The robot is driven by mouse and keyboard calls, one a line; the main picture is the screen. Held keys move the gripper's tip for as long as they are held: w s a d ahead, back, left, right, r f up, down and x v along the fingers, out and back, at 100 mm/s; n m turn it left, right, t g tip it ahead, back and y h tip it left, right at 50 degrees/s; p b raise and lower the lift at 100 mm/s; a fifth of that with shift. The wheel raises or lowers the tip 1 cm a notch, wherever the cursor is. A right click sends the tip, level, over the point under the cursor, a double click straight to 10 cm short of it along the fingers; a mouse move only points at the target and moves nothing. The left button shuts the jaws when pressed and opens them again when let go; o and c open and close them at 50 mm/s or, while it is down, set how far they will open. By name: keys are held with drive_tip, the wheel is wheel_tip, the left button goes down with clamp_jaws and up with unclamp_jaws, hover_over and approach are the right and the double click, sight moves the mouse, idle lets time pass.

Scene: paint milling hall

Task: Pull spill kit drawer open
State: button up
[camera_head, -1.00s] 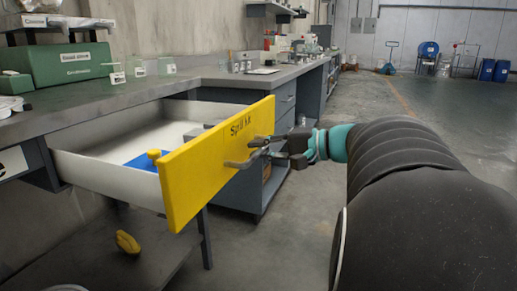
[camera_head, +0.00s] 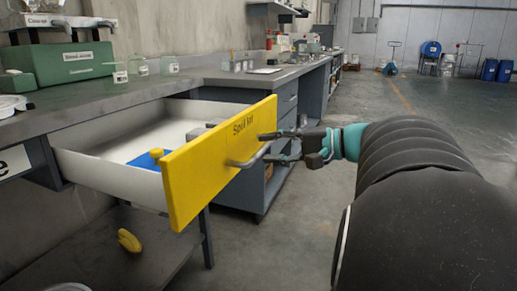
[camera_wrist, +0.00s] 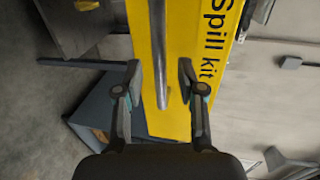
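The spill kit drawer (camera_head: 218,158) has a yellow front lettered "Spill kit" and white inner walls. It stands well out from the bench, with a blue item (camera_head: 147,161) and a yellow knob-like piece inside. Its grey bar handle (camera_head: 248,161) sits on the yellow front. My gripper (camera_head: 270,147) is in front of the handle with its fingers apart. In the wrist view the handle (camera_wrist: 160,60) runs between the two open fingertips (camera_wrist: 160,82), with a gap on each side. The yellow front (camera_wrist: 190,60) lies behind it.
The grey bench top (camera_head: 70,115) carries a green box (camera_head: 72,63) and several glass jars. A dark lower shelf (camera_head: 110,250) holds a yellow object (camera_head: 129,240). A grey drawer cabinet (camera_head: 287,108) stands behind the open drawer. The floor (camera_head: 290,235) right of the drawer is clear.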

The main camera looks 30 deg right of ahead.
drive_tip(key=v, duration=0.9)
drive_tip(key=shift+s+d, duration=0.2)
drive_tip(key=shift+s, duration=0.1)
